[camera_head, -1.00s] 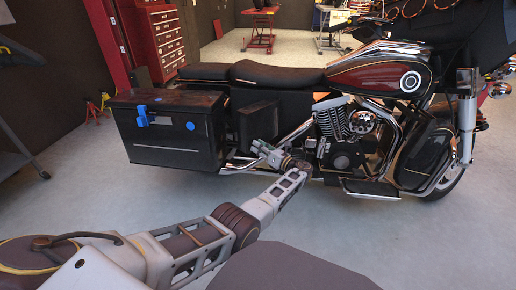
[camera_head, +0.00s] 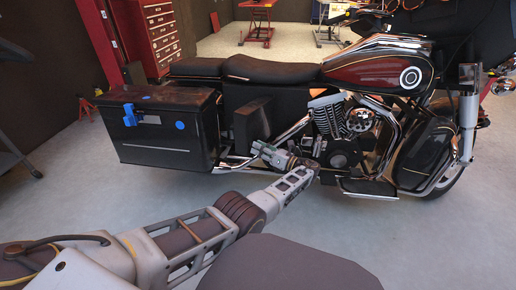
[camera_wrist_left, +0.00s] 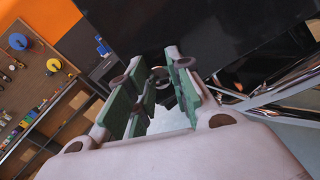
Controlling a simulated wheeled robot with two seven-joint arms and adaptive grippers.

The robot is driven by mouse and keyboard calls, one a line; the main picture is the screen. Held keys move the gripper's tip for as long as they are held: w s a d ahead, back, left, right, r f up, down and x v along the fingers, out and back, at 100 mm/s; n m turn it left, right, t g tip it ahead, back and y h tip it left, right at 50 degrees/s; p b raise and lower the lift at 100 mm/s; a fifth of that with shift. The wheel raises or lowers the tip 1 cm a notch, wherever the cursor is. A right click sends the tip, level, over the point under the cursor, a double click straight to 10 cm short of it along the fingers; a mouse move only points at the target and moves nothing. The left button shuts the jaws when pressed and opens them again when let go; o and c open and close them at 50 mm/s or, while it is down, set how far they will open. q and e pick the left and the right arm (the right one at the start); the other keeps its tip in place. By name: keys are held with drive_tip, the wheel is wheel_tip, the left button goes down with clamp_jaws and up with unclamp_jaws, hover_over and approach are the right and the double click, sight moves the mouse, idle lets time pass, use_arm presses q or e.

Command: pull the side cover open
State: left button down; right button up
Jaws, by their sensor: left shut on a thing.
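The side cover (camera_head: 251,122) is a dark, flat panel on the motorcycle's near side, between the black saddlebag and the engine. It stands out at an angle from the dark body behind it. My left gripper (camera_head: 257,147) is at the cover's lower edge, shut on it; the exact contact is small and dark in the head view. In the left wrist view, the green-padded fingers (camera_wrist_left: 153,90) reach toward a large dark surface, with a small dark part between their tips. My right gripper is not in view.
The black saddlebag (camera_head: 165,140) with a blue latch is close left of the cover. Chrome exhaust pipes (camera_head: 292,130) and the engine (camera_head: 335,135) are close on the right. A red tool cabinet (camera_head: 160,38) stands behind. The floor in front is clear.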

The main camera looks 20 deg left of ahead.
sight(251, 125)
use_arm(q)
drive_tip(key=c, duration=1.3)
unclamp_jaws()
drive_tip(key=shift+a+r, duration=0.1)
drive_tip(key=shift+r, duration=0.15)
drive_tip(key=shift+r, duration=4.75)
